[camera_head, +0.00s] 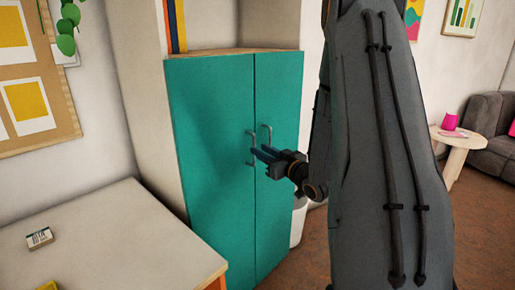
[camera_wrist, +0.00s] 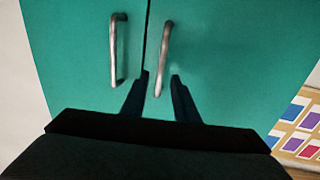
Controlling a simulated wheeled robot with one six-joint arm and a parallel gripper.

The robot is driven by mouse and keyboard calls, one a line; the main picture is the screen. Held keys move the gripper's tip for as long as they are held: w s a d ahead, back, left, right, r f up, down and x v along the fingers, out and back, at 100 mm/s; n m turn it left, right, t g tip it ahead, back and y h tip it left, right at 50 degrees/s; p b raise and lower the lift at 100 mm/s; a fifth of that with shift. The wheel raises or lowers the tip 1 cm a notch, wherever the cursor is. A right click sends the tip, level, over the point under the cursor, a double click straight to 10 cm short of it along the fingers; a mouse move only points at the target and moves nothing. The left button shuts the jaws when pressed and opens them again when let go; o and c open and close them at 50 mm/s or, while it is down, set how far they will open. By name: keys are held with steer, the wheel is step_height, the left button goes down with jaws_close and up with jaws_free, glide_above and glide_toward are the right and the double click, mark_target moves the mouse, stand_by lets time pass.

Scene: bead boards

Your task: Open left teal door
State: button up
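The left teal door (camera_head: 208,140) is shut, level with the right teal door (camera_head: 279,100) across a thin seam. Its metal bar handle (camera_head: 250,139) stands near that seam. My gripper (camera_head: 258,153) is at this handle, coming from the right. In the wrist view my gripper (camera_wrist: 160,75) has its two dark fingers apart, and the lower end of the right-hand handle (camera_wrist: 164,45) shows between them. That picture seems turned over, so this looks like the left door's handle. Contact cannot be told. The other handle (camera_head: 267,134) is outside the fingers.
A pale table (camera_head: 110,235) stands in front of the cabinet at the left, close to the left door's lower part, with a small box (camera_head: 39,238) on it. A pinboard (camera_head: 35,85) hangs on the left wall. A round side table (camera_head: 458,142) and grey sofa (camera_head: 490,120) are far right.

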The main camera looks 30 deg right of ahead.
steer(key=shift+w+a, duration=0.15)
steer(key=shift+w, duration=0.6)
steer(key=shift+w+a, duration=0.1)
steer(key=shift+w, duration=0.6)
steer(key=shift+c, duration=0.4)
jaws_close()
